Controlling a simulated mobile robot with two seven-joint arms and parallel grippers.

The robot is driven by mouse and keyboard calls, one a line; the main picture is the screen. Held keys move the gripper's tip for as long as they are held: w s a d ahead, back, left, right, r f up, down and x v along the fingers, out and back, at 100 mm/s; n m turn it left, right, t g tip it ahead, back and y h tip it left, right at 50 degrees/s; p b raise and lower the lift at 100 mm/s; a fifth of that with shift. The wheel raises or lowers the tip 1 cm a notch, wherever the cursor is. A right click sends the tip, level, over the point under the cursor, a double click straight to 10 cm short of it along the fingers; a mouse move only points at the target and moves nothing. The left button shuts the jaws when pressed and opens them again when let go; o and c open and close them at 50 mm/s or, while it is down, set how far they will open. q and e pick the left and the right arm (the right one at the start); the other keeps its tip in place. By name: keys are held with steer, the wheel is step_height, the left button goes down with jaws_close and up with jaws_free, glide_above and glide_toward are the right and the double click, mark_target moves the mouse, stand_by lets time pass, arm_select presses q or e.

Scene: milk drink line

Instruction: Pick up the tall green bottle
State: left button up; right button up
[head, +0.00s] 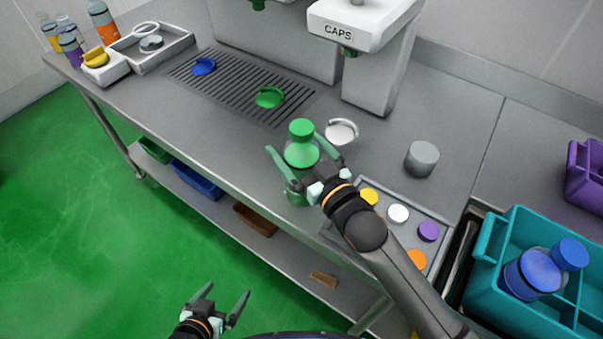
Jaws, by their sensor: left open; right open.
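The tall green bottle (301,154) with its green cap stands upright near the front edge of the steel counter. My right gripper (308,160) is at the bottle, with its open fingers on either side of the body below the cap. I cannot tell whether the fingers touch it. Part of the bottle's lower body is hidden behind the gripper. My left gripper (222,303) is open and empty, low over the green floor at the bottom of the view.
A white ring (342,131) and a grey cylinder (421,158) stand near the bottle. A tray of coloured caps (398,214) lies right of it. A teal crate (493,258) holds a blue bottle (533,276). The CAPS machine (372,82) stands behind.

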steer(key=shift+w+a, duration=0.25)
steer(key=shift+w, duration=0.1)
jaws_close()
steer(key=shift+r, duration=0.15)
stand_by(0.7)
